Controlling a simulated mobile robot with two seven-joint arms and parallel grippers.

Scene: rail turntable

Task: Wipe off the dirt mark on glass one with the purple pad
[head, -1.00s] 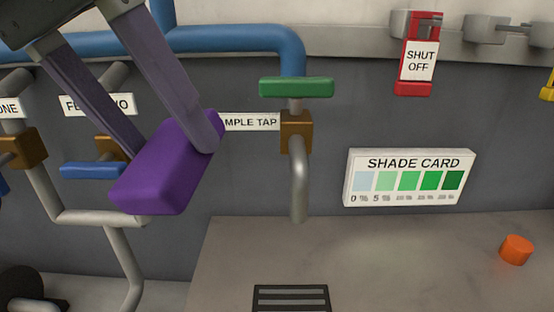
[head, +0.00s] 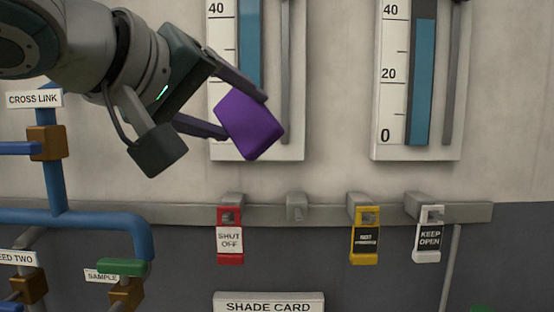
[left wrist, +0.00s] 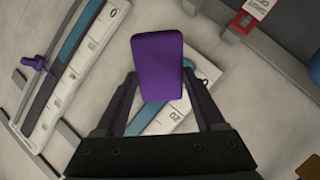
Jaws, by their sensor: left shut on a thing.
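My left gripper (head: 246,116) is shut on the purple pad (head: 255,128). It holds the pad in front of the lower part of the left gauge (head: 222,85) on the wall; contact cannot be told. That gauge's blue column (head: 250,50) is partly hidden by my gripper and pad. The right gauge (head: 391,100) has a tall blue column (head: 421,85). No label tells which is glass one, and I make out no dirt mark. In the left wrist view, the pad (left wrist: 158,68) sits between my fingers, with two gauges behind. My right gripper is not in view.
Below the gauges runs a grey rail (head: 325,213) with a red tag (head: 229,238), a yellow tag (head: 365,243) and a white tag (head: 428,240). Blue pipes (head: 90,217) and a green tap handle (head: 122,267) are at lower left. Wall between the gauges is clear.

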